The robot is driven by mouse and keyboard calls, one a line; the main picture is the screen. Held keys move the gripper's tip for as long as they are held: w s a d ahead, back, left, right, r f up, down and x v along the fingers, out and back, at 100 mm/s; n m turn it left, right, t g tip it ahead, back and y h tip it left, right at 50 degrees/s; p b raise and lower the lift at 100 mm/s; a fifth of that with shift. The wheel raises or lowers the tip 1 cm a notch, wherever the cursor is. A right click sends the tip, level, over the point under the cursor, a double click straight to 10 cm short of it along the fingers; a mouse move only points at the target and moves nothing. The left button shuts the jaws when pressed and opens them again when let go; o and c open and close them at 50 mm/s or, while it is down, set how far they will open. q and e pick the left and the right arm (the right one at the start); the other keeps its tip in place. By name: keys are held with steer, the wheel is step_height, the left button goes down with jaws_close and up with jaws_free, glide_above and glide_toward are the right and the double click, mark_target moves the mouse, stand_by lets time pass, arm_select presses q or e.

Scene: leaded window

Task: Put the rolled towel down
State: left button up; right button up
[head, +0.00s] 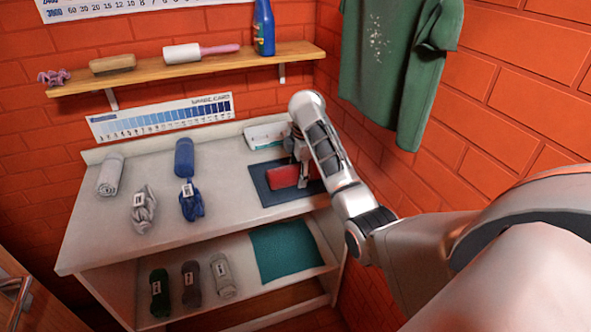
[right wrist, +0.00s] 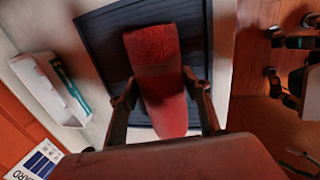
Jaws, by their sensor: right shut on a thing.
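The red rolled towel (head: 283,177) is over the dark blue mat (head: 262,197) at the right end of the white tabletop. My right gripper (head: 301,172) is shut on it. In the right wrist view the towel (right wrist: 152,48) lies lengthwise between the two fingers of the gripper (right wrist: 160,84), with the ribbed dark mat (right wrist: 104,32) behind it. I cannot tell whether the towel touches the mat. My left gripper is not in view.
A white tray (head: 262,134) is behind the mat. A lower shelf holds several skeins and a teal mat (head: 285,252). A green shirt (head: 395,70) hangs at right.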

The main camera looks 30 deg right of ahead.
steer(key=shift+s+r, duration=0.15)
steer(key=shift+s, duration=0.05)
steer(key=o, duration=1.1)
steer(key=shift+f, duration=0.2)
steer(key=shift+o, duration=0.7)
steer(key=shift+r, duration=0.15)
